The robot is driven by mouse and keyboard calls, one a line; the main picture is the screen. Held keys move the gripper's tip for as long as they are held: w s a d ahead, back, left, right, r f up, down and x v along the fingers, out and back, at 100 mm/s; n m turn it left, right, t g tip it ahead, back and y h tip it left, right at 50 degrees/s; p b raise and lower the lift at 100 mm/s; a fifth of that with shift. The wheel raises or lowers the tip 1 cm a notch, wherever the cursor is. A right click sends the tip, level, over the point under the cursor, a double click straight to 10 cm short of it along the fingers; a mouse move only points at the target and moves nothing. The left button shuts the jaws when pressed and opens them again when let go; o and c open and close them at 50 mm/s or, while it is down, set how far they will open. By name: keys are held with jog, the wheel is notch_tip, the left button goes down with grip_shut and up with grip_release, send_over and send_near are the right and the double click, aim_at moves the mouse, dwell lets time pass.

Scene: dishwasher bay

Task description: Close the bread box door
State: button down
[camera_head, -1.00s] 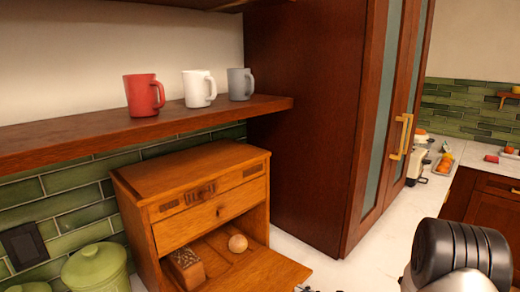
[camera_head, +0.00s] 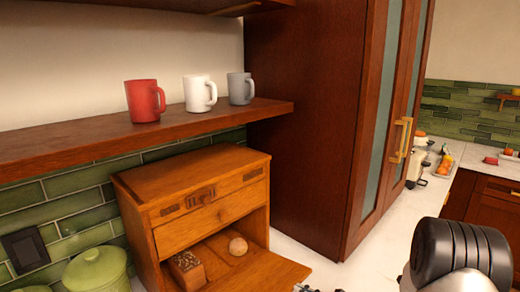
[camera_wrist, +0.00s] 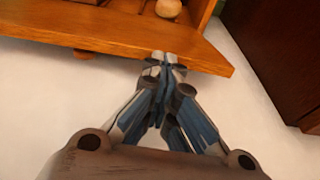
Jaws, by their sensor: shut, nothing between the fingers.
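The wooden bread box (camera_head: 205,212) stands on the counter at the lower left of the head view. Its door (camera_head: 262,277) is folded down and lies open toward the front. A loaf with a pale speckled end (camera_head: 187,268) and a round bun (camera_head: 238,246) sit inside. In the wrist view the lowered door (camera_wrist: 130,35) spans the top, with the bun (camera_wrist: 169,7) behind it. My gripper (camera_wrist: 164,60) is shut and empty, its tips at the door's front edge. Whether they touch the door or are just below it, I cannot tell.
A shelf (camera_head: 60,147) above holds a red mug (camera_head: 143,100), a white mug (camera_head: 198,93) and a grey mug (camera_head: 239,88). A tall dark cabinet (camera_head: 300,120) stands right of the box. Green canisters (camera_head: 97,270) stand left. White counter (camera_wrist: 50,90) in front is clear.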

aim_at(296, 280)
jog(key=shift+w+a+r+p, duration=0.25)
jog(key=shift+a+r+p, duration=0.15)
jog(key=shift+r, duration=0.3)
jog(key=shift+w+a+r+p, duration=0.3)
jog(key=shift+a+r+p, duration=0.1)
jog(key=shift+r, duration=0.35)
jog(key=shift+w+a+r+p, duration=0.3)
jog(key=shift+r+p, duration=0.1)
jog(key=shift+r, duration=0.3)
jog(key=shift+w+a+r+p, duration=0.3)
jog(key=shift+a+r+p, duration=0.1)
jog(key=shift+r, duration=0.25)
jog(key=shift+w+a+r+p, duration=0.25)
jog(key=shift+a+r+p, duration=0.15)
jog(key=shift+r, duration=0.25)
jog(key=w, duration=0.1)
jog(key=w+a, duration=0.2)
jog(key=shift+a+f+g, duration=0.1)
jog(key=shift+f+g, duration=0.2)
jog(key=shift+s+r+p, duration=0.3)
jog(key=shift+r+p, duration=0.15)
jog(key=shift+r, duration=0.4)
jog(key=shift+w, duration=0.3)
jog(key=shift+w+a+r+p, duration=0.25)
jog(key=shift+r+p, duration=0.05)
jog(key=shift+r, duration=0.3)
jog(key=w+a+r, duration=0.3)
jog(key=w+a, duration=0.4)
jog(key=shift+w+a+r, duration=0.3)
jog(key=shift+r, duration=0.1)
